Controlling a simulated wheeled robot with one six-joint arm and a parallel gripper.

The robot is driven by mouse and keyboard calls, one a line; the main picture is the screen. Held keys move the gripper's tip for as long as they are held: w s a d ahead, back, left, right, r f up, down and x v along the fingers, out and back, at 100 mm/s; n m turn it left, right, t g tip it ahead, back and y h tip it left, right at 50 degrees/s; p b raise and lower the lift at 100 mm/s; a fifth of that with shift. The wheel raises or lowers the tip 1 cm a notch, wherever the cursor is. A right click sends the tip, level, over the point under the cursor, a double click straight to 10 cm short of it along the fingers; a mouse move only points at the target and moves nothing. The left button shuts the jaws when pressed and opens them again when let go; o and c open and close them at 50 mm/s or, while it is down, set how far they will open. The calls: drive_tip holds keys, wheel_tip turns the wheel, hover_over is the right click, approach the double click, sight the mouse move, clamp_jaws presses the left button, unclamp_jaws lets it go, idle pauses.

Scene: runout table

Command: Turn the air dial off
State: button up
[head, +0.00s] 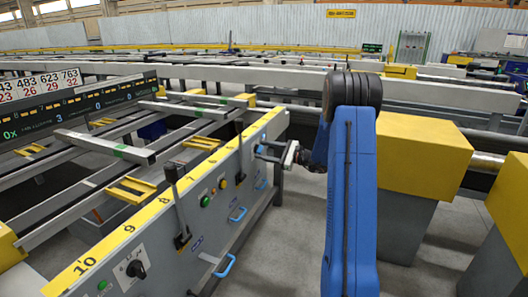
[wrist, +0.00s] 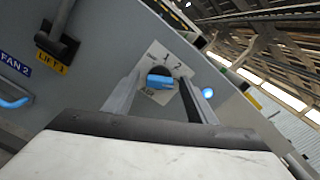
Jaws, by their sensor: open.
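My gripper (wrist: 161,87) is open, one finger to the left of the knob and one to the right. Whether the fingers touch it is unclear.
The grey panel (head: 215,208) carries levers, buttons and blue handles. Another black dial (head: 136,268) is at its near end. In the wrist view a LIFT lever (wrist: 58,35) and a blue handle (wrist: 14,102) are at left. Yellow-topped blocks (head: 420,155) stand at right.

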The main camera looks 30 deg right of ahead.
drive_tip(key=shift+a, duration=0.1)
drive_tip(key=c, duration=1.1)
drive_tip(key=n, duration=2.3)
drive_tip(key=shift+f, duration=0.35)
drive_tip(key=shift+n, duration=0.5)
